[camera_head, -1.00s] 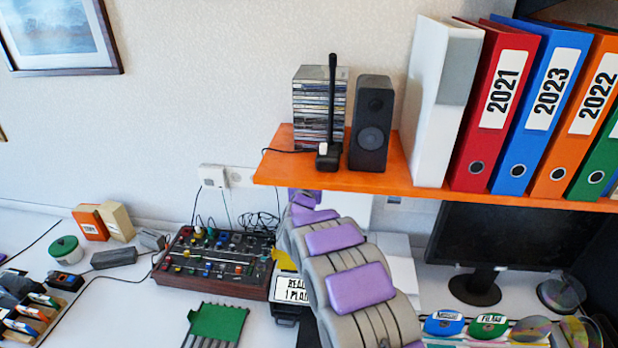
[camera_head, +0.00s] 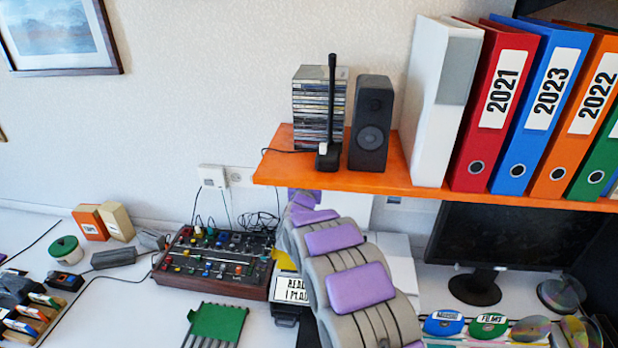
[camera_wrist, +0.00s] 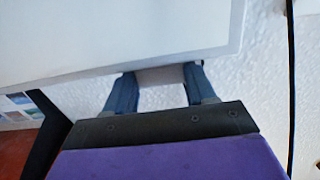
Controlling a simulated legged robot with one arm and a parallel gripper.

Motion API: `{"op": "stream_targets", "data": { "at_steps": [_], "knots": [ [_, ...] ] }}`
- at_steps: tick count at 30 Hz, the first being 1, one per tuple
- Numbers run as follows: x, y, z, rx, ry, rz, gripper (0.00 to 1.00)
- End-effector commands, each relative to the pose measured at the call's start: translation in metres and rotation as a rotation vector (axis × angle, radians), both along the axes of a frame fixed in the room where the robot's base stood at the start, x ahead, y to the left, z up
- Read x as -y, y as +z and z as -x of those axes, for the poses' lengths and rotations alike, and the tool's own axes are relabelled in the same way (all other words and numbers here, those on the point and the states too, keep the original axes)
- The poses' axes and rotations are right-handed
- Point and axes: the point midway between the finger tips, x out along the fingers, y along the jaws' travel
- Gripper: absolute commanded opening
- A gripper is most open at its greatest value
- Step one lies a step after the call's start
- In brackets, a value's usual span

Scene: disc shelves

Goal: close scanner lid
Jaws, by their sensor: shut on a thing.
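A large white panel, which looks like the scanner lid (camera_wrist: 120,35), fills the upper left of the wrist view. My gripper (camera_wrist: 160,74) has its two blue fingers at the panel's lower edge, one on each side of a pale piece there. It is shut on this lid, though the exact contact is hard to see. In the head view a white upright part of the lid (camera_head: 358,210) shows behind my arm, under the orange shelf. A white body that looks like the scanner (camera_head: 401,270) shows beside my arm on the desk. My gripper is hidden behind my arm in the head view.
The orange shelf (camera_head: 340,180) above holds a black speaker (camera_head: 371,122), stacked discs and several binders (camera_head: 490,110). A mixer (camera_head: 215,262) stands left of my arm, a monitor (camera_head: 500,240) right.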

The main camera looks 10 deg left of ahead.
Motion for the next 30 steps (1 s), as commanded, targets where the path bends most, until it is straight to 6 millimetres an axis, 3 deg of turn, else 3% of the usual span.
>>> {"op": "stream_targets", "data": {
  "at_steps": [7, 8, 15, 30],
  "knots": [
    [-0.002, -0.001, 0.001, -0.002, 0.004, 0.002, 0.00],
    [-0.002, -0.001, 0.001, -0.002, 0.004, 0.002, 0.56],
    [-0.002, -0.001, 0.000, -0.002, 0.003, 0.002, 0.79],
    [-0.001, 0.003, 0.016, 0.000, 0.002, 0.000, 0.81]
  ]
}}
